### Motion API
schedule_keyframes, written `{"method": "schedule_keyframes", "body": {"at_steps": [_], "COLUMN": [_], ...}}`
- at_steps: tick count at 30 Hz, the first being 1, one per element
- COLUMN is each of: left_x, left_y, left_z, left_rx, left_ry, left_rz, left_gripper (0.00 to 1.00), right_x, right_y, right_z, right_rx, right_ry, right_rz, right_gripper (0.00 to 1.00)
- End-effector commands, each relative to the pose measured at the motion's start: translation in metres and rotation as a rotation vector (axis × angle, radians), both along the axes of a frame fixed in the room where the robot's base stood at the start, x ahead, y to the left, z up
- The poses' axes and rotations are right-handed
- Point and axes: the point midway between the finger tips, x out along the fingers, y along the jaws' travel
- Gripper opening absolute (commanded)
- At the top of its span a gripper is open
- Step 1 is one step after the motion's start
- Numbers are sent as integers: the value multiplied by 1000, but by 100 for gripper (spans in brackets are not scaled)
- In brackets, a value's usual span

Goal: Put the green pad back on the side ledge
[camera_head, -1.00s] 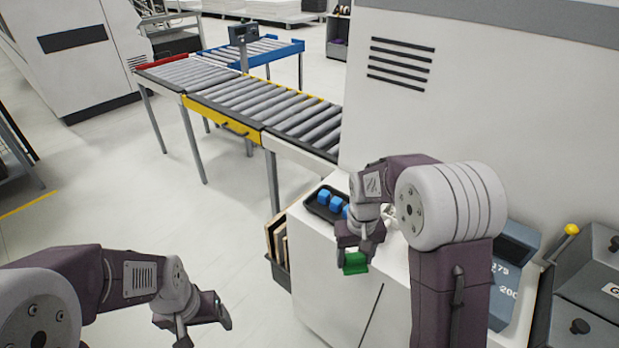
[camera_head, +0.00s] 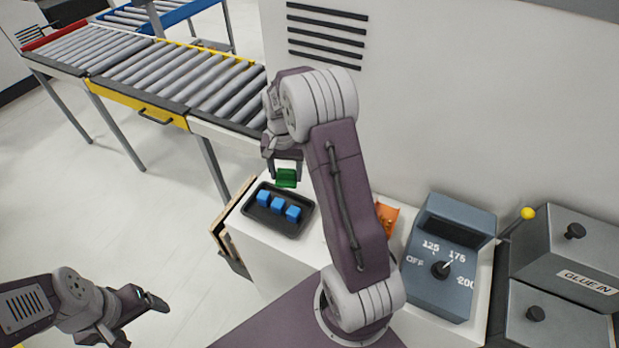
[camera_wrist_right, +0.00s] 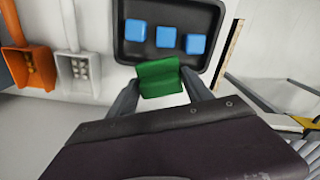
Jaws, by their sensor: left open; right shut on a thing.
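The green pad (camera_head: 287,178) is held between the fingers of my right gripper (camera_head: 283,172), which is shut on it. In the right wrist view the pad (camera_wrist_right: 159,78) sits between the two fingertips, in front of the near edge of a black tray. In the head view the pad appears just above the tray's far edge, and it looks raised above the surface. My left gripper (camera_head: 152,305) is open and empty at the lower left, over the floor. The white ledge (camera_head: 252,240) carries the tray; part of it is hidden by my right arm.
The black tray (camera_head: 290,231) holds blue cubes (camera_head: 277,209). An orange bin (camera_wrist_right: 32,68) and a white bin (camera_wrist_right: 80,72) stand beside it. A grey control box (camera_head: 450,255) with a dial and grey lidded boxes (camera_head: 580,255) stand right. A roller conveyor (camera_head: 190,85) lies left.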

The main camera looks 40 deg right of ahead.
Motion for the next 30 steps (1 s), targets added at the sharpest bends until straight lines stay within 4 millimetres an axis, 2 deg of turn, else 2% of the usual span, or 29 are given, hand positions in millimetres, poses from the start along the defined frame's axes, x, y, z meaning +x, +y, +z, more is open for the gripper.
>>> {"method": "schedule_keyframes", "body": {"at_steps": [1,6,10,16,24,30], "left_x": [0,0,0,0,0,0], "left_y": [0,0,0,0,0,0], "left_z": [14,34,40,41,56,59], "left_rx": [0,0,0,0,0,0], "left_ry": [0,0,0,0,0,0], "left_rz": [0,0,0,0,0,0], "left_gripper": [80,80,80,80,80,80], "right_x": [1,-3,-6,-8,-8,-8], "right_y": [-15,-62,-83,-89,-88,-88], "right_z": [8,12,11,6,-44,-58], "right_rx": [0,1,0,0,0,0], "right_ry": [2,3,2,3,4,4], "right_rz": [-66,-262,-348,-371,-369,-368], "right_gripper": [14,14,14,14,14,14]}}
